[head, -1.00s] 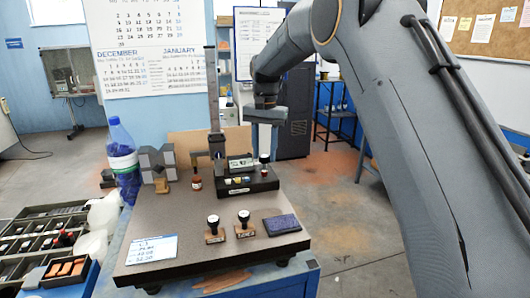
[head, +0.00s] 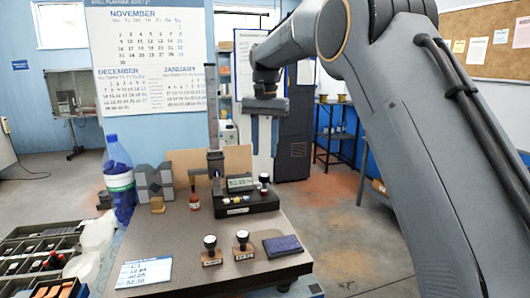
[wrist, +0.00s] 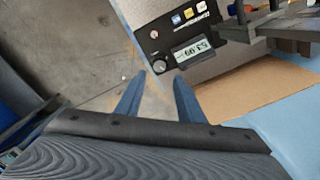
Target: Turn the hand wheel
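A height gauge with a black base (head: 245,204), a small display (head: 240,183) and an upright column (head: 212,110) stands on the dark bench plate. A dark round knob (head: 264,178), which looks like the hand wheel, sits at the base's right end. In the wrist view, a black knob (wrist: 160,67) shows beside the display (wrist: 193,53); I cannot tell whether it is the same part. My gripper (head: 265,150) hangs above the right end of the gauge, fingers down. In the wrist view, its two fingertips (wrist: 158,78) are apart with nothing between them.
Two stamps (head: 211,252) (head: 243,247) and an ink pad (head: 283,246) stand at the plate's front. A paper card (head: 144,272) lies front left. A small red-brown bottle (head: 194,198), a grey V-block (head: 153,182) and a blue bottle (head: 119,180) stand left of the gauge.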

